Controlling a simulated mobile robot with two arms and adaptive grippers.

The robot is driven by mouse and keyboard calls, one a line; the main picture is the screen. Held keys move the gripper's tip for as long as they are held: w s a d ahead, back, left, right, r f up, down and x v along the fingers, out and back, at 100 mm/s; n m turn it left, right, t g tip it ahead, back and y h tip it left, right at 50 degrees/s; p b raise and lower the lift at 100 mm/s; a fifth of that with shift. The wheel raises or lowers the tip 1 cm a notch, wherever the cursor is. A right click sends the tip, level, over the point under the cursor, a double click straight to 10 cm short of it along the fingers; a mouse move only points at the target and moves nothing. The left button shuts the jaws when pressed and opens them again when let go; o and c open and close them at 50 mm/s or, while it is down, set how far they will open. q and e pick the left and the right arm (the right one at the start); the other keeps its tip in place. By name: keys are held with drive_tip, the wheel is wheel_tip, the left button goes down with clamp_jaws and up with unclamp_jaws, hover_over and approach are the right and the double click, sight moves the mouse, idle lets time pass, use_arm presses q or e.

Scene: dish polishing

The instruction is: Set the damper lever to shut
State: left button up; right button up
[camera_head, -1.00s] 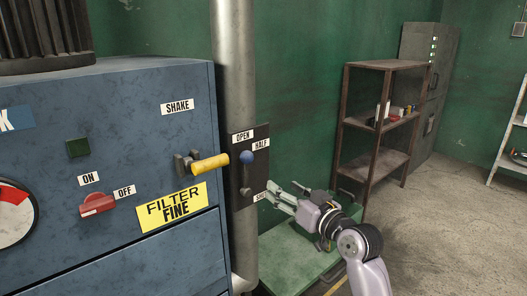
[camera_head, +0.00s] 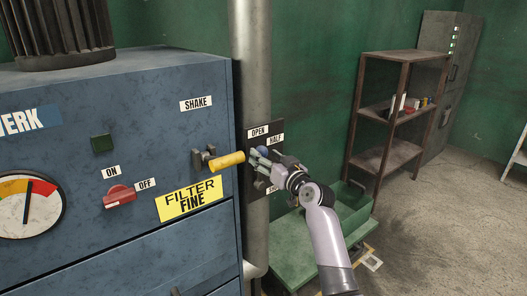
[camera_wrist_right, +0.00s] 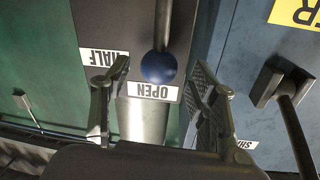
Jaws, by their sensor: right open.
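The damper lever has a blue ball knob (camera_head: 262,152) and a grey rod, on a dark plate (camera_head: 251,211) fixed in front of the grey pipe. In the right wrist view the knob (camera_wrist_right: 158,68) is beside the OPEN label (camera_wrist_right: 153,92), with the HALF label (camera_wrist_right: 104,57) off to the left. My right gripper (camera_head: 259,159) is open at the lever, hiding much of it and most of the SHUT label in the head view. In the wrist view its fingers stand either side of the knob, with gaps visible. My left gripper is not in view.
The blue cabinet's yellow handle (camera_head: 226,161) sticks out just left of my right gripper. A red switch (camera_head: 119,195) and a gauge (camera_head: 28,206) are farther left. A green bench (camera_head: 300,251) is below my right arm; a rusty shelf (camera_head: 398,55) stands behind.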

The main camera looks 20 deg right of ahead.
drive_tip(key=shift+x, duration=1)
drive_tip(key=shift+c, duration=0.3)
drive_tip(key=shift+d, duration=0.1)
clamp_jaws()
